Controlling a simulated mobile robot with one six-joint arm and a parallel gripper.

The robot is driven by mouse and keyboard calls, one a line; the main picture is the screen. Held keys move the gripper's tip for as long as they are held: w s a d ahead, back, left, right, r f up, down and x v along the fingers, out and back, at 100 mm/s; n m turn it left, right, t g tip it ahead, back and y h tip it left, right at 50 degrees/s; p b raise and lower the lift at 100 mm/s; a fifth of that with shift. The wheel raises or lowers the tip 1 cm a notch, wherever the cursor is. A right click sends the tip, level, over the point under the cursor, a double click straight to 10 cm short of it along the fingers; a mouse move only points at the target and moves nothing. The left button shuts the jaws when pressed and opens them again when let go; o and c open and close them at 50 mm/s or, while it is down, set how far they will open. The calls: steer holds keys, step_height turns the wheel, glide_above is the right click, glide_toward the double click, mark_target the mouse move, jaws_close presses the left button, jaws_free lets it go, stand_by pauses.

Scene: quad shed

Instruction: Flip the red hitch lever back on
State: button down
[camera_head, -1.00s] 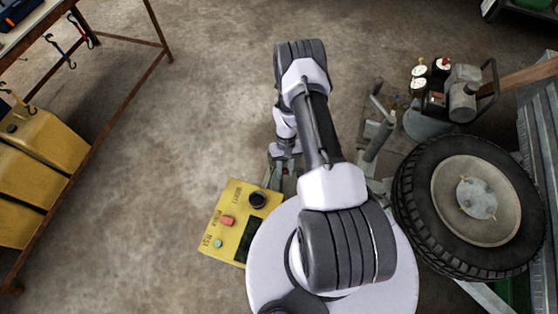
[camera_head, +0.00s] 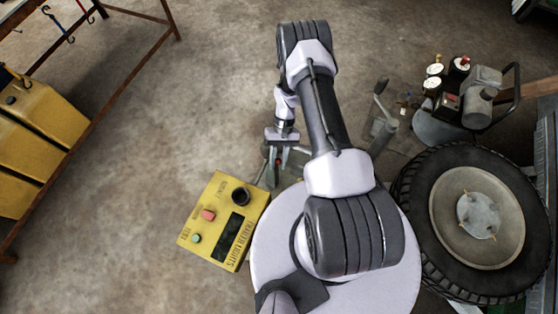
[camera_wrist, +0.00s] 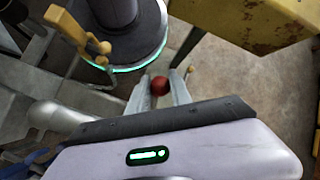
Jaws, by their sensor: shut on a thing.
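The red hitch lever shows as a round red knob (camera_wrist: 160,86) between the fingers of my gripper (camera_wrist: 160,88) in the wrist view. My gripper is shut on it, with a pale finger on either side. In the head view my gripper (camera_head: 275,172) points down beside the yellow control box, and a small bit of red shows between its fingers. The lever's lower part and its mount are mostly hidden by my gripper and arm, so I cannot tell its exact angle.
The yellow trailer lights box (camera_head: 212,250) stands close to the left of my gripper. A spare tyre (camera_head: 415,205) and a compressor (camera_head: 482,92) are on the right. A workbench frame (camera_head: 98,118) and yellow cans (camera_head: 45,105) are at left. The floor between is clear.

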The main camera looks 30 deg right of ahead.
steer(key=c, duration=1.2)
jaws_free()
steer(key=shift+w+f, duration=0.15)
steer(key=shift+w, duration=0.2)
steer(key=shift+c, duration=0.2)
steer(key=p+v, duration=0.5)
steer(key=v, duration=1.2)
steer(key=shift+r, duration=0.25)
